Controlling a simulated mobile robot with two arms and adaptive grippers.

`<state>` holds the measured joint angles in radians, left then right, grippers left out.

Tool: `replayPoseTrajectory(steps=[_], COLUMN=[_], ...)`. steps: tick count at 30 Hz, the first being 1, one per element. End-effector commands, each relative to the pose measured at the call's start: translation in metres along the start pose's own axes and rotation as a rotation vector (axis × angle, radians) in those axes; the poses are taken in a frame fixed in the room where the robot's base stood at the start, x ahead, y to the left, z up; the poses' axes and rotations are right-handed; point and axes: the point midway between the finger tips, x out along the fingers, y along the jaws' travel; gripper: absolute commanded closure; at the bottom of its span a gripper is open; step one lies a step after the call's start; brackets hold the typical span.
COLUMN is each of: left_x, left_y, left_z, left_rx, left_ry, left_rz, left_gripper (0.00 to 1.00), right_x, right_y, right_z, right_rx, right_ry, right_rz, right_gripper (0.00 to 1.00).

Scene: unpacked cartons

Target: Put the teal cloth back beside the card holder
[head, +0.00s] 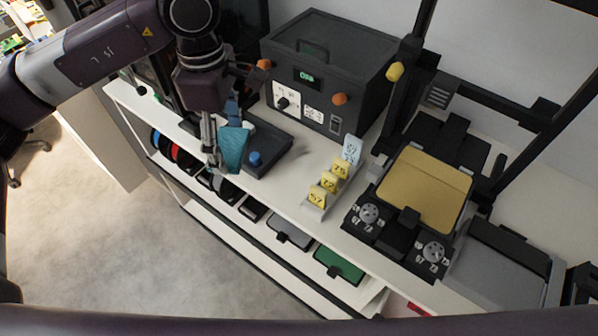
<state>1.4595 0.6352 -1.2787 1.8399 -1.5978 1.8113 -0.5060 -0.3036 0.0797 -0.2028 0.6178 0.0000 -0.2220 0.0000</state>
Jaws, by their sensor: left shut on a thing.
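The teal cloth (234,150) hangs folded from my left gripper (214,160), which is shut on it above the front left of the white bench top. The cloth is beside a dark tray, and I cannot tell whether they touch. The card holder (314,211) stands on the bench further right, near the front edge, with yellow numbered cards (329,181) in a row. A pale blue tag (352,150) stands at its back end. My left gripper is well to the left of the card holder. My right gripper is not in view.
The dark tray (284,160) holds a blue knob-like piece (255,158). A dark grey box with a green display (306,75) stands behind. A black machine with a tan plate (425,187) stands right of the card holder. Bare bench top (290,192) lies between tray and card holder.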

Motion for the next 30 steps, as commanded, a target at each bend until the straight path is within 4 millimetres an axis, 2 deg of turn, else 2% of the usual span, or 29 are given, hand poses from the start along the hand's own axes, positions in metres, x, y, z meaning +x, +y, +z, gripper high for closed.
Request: replayPoseTrajectory(steps=[6, 15, 30], left_x=[-0.01, -0.024, -0.042], left_y=[0.025, 0.05, 0.075], left_z=[0.021, 0.048, 0.098], left_rx=[-0.455, -1.077, -2.09], left_ry=[-0.003, -0.003, -0.002], left_rz=[-0.001, 0.001, 0.001], left_gripper=[0.51, 0.51, 0.51], right_x=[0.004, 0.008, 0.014], right_y=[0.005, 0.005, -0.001], right_z=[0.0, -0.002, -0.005], right_rx=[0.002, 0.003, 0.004], right_ry=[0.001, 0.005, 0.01], right_rz=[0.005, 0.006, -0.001], right_gripper=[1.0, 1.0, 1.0])
